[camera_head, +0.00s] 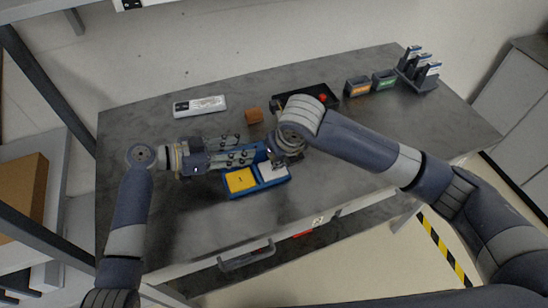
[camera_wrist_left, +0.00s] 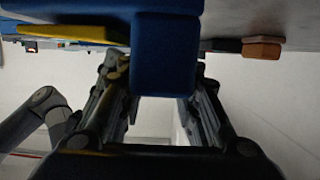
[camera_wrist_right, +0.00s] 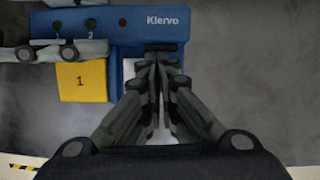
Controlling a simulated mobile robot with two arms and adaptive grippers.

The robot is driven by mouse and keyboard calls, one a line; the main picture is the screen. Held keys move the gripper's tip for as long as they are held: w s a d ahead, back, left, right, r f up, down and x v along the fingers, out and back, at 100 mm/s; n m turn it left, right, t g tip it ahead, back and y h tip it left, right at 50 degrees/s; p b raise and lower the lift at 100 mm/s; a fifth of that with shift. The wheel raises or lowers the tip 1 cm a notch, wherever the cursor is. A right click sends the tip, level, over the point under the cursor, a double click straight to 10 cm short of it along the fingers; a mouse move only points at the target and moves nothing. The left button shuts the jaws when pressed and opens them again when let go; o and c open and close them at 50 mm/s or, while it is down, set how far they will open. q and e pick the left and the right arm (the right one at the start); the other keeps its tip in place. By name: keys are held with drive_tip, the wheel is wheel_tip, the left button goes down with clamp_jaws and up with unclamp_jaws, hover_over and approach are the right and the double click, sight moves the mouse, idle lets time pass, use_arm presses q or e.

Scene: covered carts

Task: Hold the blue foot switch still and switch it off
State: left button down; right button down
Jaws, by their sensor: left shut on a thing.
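The blue foot switch (camera_head: 259,186) lies on the grey table, with a yellow pedal marked 1 (camera_head: 240,179) and a white pedal (camera_head: 273,171) side by side. My left gripper (camera_head: 252,151) reaches in from the left and is shut on the blue body (camera_wrist_left: 165,60). In the right wrist view the yellow pedal (camera_wrist_right: 82,80) and the Klervo name on the body (camera_wrist_right: 150,32) show. My right gripper (camera_wrist_right: 160,62) points down with its fingers together over the white pedal, covering most of it. I cannot tell whether its tips touch the pedal.
Behind stand a white handheld device (camera_head: 199,106), a small orange-brown block (camera_head: 253,115) and a black box with a red button (camera_head: 322,97). Two labelled boxes (camera_head: 358,86) and a card rack (camera_head: 420,80) stand at the back right. The table's front left is clear.

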drive_tip(key=shift+w+d+r, duration=0.1)
drive_tip(key=shift+w+d, duration=0.1)
drive_tip(key=shift+d, duration=0.15)
drive_tip(key=shift+s+d, duration=0.25)
drive_tip(key=shift+s, duration=0.3)
drive_tip(key=s, duration=0.1)
drive_tip(key=s+d, duration=0.1)
drive_tip(key=shift+s+d, duration=0.15)
drive_tip(key=shift+s, duration=0.2)
drive_tip(key=v, duration=1)
drive_tip(key=shift+w+a+r+n+g+h, duration=0.15)
drive_tip(key=shift+a+n+g+h, duration=0.15)
drive_tip(key=shift+a+g, duration=0.45)
